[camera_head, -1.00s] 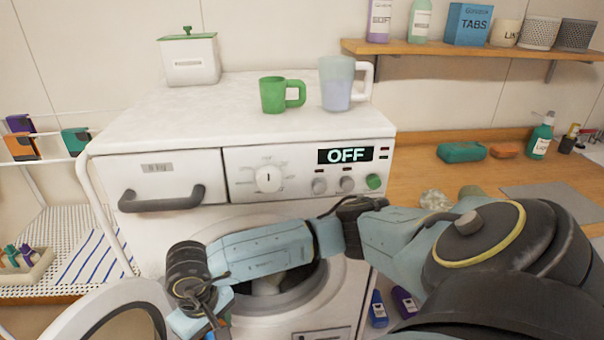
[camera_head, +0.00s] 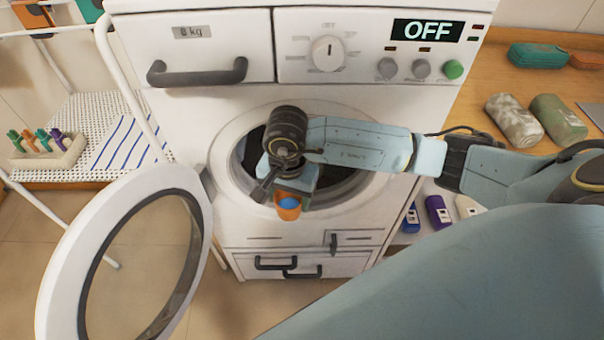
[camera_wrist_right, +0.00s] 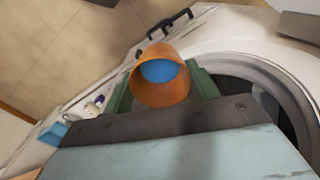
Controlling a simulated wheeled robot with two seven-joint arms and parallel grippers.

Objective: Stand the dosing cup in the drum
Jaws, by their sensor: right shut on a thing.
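The dosing cup (camera_head: 289,208) is orange with blue contents. It is in my right gripper (camera_head: 292,196), in front of the washing machine's round opening. In the right wrist view the cup (camera_wrist_right: 160,78) sits between the green fingers of the gripper (camera_wrist_right: 165,90), its open mouth facing the camera. The drum (camera_head: 340,180) is dark inside and partly hidden behind my right arm. The round door (camera_head: 58,262) stands wide open to the left. My left gripper does not show.
A white rack with a perforated shelf (camera_head: 85,110) stands left of the machine. Several bottles (camera_head: 438,210) stand low at the right. Two rolled towels (camera_head: 515,122) lie on the wooden counter (camera_head: 480,70). Closed drawers (camera_head: 300,262) are below the opening.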

